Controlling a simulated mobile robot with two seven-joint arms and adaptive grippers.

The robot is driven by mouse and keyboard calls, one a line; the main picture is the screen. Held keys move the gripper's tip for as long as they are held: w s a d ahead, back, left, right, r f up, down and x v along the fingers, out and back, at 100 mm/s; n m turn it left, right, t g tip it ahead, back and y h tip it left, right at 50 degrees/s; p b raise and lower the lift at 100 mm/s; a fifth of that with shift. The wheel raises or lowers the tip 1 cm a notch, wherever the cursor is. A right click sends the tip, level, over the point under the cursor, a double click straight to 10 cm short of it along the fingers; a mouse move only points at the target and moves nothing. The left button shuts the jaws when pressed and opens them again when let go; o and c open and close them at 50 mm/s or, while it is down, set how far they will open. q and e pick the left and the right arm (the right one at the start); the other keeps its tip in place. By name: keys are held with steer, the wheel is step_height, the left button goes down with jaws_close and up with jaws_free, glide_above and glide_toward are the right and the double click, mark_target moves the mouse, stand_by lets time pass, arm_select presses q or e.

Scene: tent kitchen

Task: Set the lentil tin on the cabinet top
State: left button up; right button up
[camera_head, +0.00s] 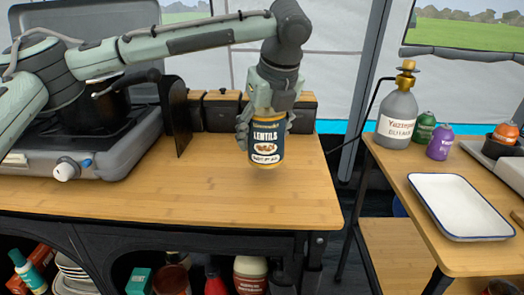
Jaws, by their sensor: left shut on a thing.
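The lentil tin (266,145) is dark blue with a cream label and yellowish rims. It is upright in my left gripper (264,127), whose fingers are shut on its sides. The tin is over the right part of the wooden cabinet top (215,195). It appears to be a little above the wood, but I cannot tell the exact gap. My right gripper is out of view.
A camp stove (100,165) with a dark pot (95,110) stands left. Brown-lidded containers (215,110) line the back. A side table at right holds a white tray (460,205) and a gas bottle (396,120). The front of the cabinet top is clear.

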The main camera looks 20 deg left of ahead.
mark_target(271, 115)
arm_select(q)
steer(key=shift+f, duration=1.9)
steer(key=o, duration=1.6)
steer(key=shift+f, duration=0.1)
steer(key=v, duration=1.2)
steer(key=shift+a, duration=0.1)
